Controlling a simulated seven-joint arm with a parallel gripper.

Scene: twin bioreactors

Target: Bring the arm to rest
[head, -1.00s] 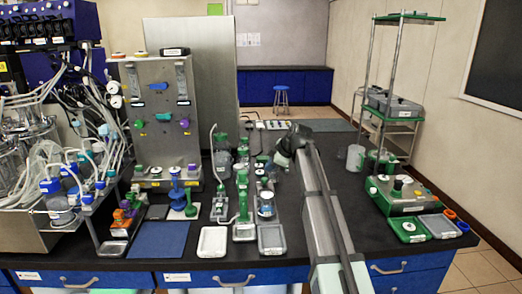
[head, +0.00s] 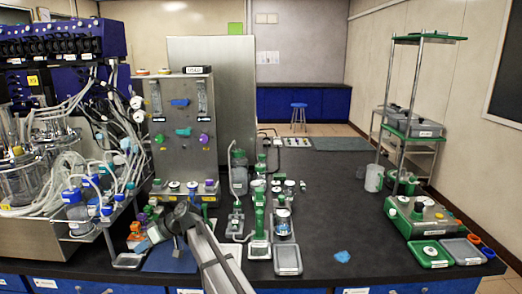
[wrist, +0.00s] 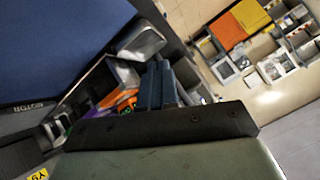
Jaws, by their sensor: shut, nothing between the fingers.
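My gripper (head: 157,234) is at the front left of the black bench, low over the blue mat (head: 172,262) and beside small orange and purple parts (head: 135,232). My arm reaches to it from the bottom edge of the head view. In the wrist view the two blue-grey fingers of my gripper (wrist: 161,86) are together with nothing between them. Orange and purple parts (wrist: 117,100) and a metal tray (wrist: 140,40) show close to the fingers. I cannot tell whether the fingers touch anything.
A metal panel unit (head: 182,135) stands behind my gripper, and tubed vessels (head: 75,200) stand to its left. Green-topped devices (head: 258,215) stand right of my arm. A small blue piece (head: 342,256) lies on the front bench. The bench's right middle (head: 335,210) is clear.

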